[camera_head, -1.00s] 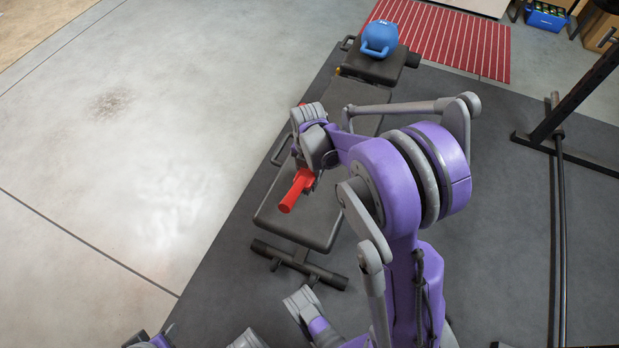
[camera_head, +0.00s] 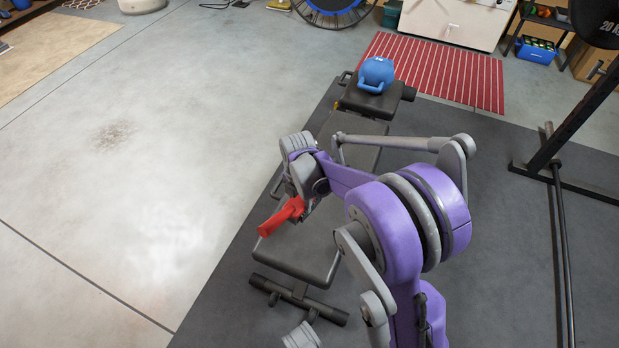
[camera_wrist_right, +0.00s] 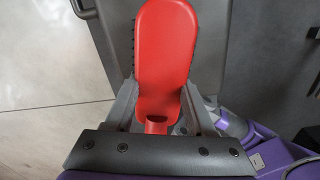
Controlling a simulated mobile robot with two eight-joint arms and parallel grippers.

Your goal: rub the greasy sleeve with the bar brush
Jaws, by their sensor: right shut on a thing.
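The bar brush (camera_head: 282,216) is red, with a broad flat back and dark bristles along one edge. My right gripper (camera_head: 305,203) is shut on it above the padded bench. In the right wrist view the brush (camera_wrist_right: 165,55) points away from the palm, its narrow end between the fingers of the gripper (camera_wrist_right: 160,108). A long dark bar (camera_head: 563,235) lies at the right, well apart from the brush. I cannot make out a greasy sleeve on it. My left gripper does not show clearly.
The padded bench (camera_head: 300,248) is below my right arm, with a blue kettlebell (camera_head: 376,74) on its far end. A black rack upright (camera_head: 575,118) stands at the right. A red striped mat (camera_head: 450,70) lies behind. The concrete floor at left is clear.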

